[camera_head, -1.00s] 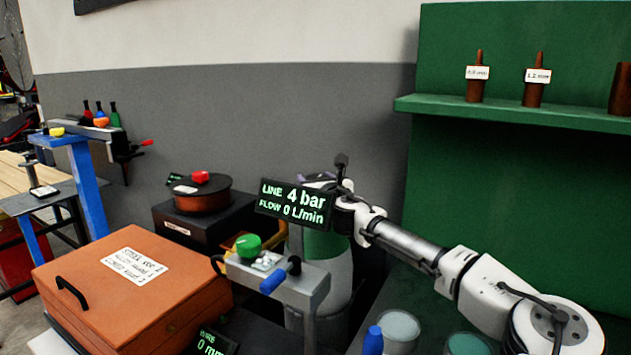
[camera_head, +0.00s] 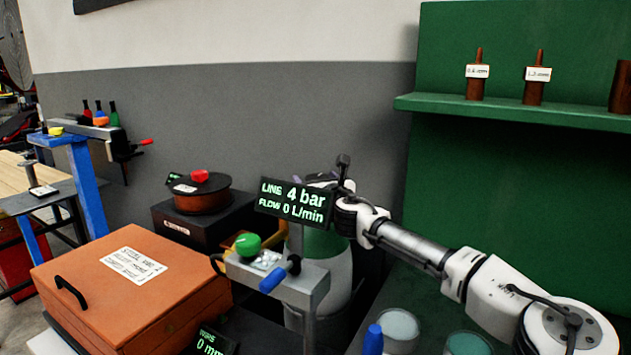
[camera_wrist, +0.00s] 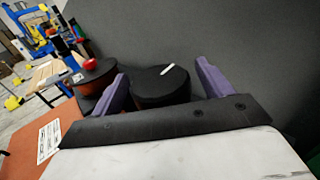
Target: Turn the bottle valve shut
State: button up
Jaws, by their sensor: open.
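The bottle (camera_head: 338,268), a white cylinder with a green shoulder, stands behind the metal bracket in the head view. Its top is hidden by the gauge display (camera_head: 294,201), which reads line 4 bar, flow 0 L/min. A round black knob with a white mark (camera_wrist: 160,85), apparently the bottle valve, shows in the wrist view. My gripper (camera_wrist: 162,71) is open, with one purple finger on each side of the knob. I cannot tell whether the fingers touch it. In the head view my gripper (camera_head: 318,177) is mostly hidden behind the display.
An orange box (camera_head: 130,290) stands at the left. A green knob (camera_head: 248,245) and a blue-handled lever (camera_head: 278,276) sit on the bracket (camera_head: 305,288) before the bottle. A spool with a red knob (camera_head: 200,191) is left of the bottle. A grey wall (camera_head: 300,120) is behind.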

jog(key=b+v, duration=0.1)
jog(key=v, duration=0.5)
jog(key=shift+s, duration=0.15)
jog(key=shift+d+r, duration=0.1)
notch_tip(320, 180, up, 4)
jog(key=s+d+n+y+p, duration=0.2)
jog(key=n+y+p, duration=0.1)
jog(key=y+p, duration=0.15)
jog(key=s+d+f+n+g+y+p, duration=0.2)
jog(key=s+d+f+g+y, duration=0.1)
jog(key=d+f+g, duration=0.15)
jog(key=shift+t, duration=0.45)
jog(key=p+x, duration=0.3)
jog(key=x, duration=0.3)
jog(key=p+x, duration=0.3)
jog(key=x, duration=0.3)
jog(key=shift+w+d+r, duration=0.15)
jog(key=shift+w+r, duration=0.05)
jog(key=shift+w, duration=0.2)
jog(key=shift+w+a+f, duration=0.1)
jog(key=shift+w+a, duration=0.15)
jog(key=shift+w, duration=0.1)
